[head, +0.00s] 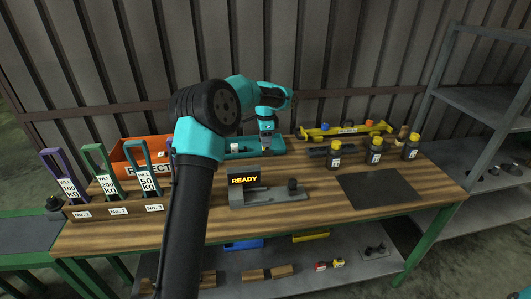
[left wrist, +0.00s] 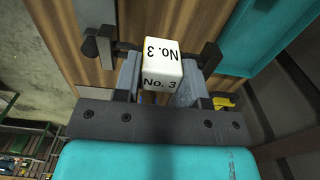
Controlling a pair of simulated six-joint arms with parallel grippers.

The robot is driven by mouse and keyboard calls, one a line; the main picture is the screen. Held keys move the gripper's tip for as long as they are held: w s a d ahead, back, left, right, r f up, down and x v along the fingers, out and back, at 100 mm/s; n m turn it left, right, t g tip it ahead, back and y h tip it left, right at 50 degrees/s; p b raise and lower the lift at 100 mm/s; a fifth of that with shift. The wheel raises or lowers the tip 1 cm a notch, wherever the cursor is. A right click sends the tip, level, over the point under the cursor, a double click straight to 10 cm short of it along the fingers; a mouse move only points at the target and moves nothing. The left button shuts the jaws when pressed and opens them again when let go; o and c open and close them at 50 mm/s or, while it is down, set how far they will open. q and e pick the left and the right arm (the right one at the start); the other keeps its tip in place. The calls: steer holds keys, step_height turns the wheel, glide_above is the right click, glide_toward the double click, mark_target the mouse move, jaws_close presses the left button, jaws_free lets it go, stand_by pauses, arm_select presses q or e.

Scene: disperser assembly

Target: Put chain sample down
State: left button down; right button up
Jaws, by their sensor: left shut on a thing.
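My left gripper (head: 267,142) is over the back middle of the bench, beside the teal tray (head: 240,153). In the left wrist view my left gripper (left wrist: 160,80) is shut on a white block marked No. 3 (left wrist: 163,58), which I take for the chain sample's tag. Any chain below it is hidden. In the head view I cannot make out the held sample clearly. A grey tester (head: 262,194) with a READY display stands in front of the gripper.
A rack (head: 115,210) marked No. 1 to No. 3 holds purple, green and blue shackle-like pieces at left. An orange reject bin (head: 132,153) is behind it. Several dark bottles (head: 375,150) stand at right, behind a dark mat (head: 375,188). A yellow tool (head: 345,131) lies at the back.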

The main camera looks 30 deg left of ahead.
arm_select(q)
steer(key=shift+r, duration=1.55)
